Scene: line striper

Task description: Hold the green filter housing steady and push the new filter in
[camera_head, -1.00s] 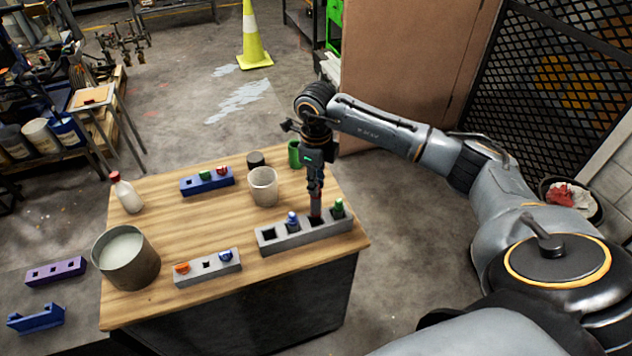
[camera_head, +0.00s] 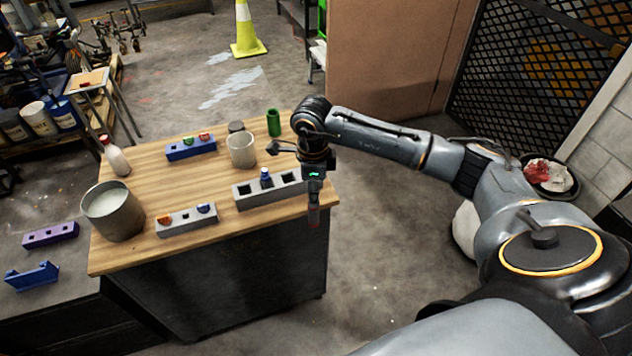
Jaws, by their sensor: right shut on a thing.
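The green filter housing (camera_head: 273,122) looks like an upright green cylinder at the back right of the wooden table, apart from my gripper. My right gripper (camera_head: 314,207) points down over the table's front right corner. It is shut on a small reddish piece (camera_head: 314,220), mostly covered by the fingers. I cannot tell whether this piece is the new filter. The long grey rack (camera_head: 250,200) stands just left of the gripper, with a blue-topped piece (camera_head: 265,178) in one slot. The gripper hides the rack's right end. My left gripper is not in view.
Purple and blue holders sit on a lower surface at left. Free floor lies right of the table.

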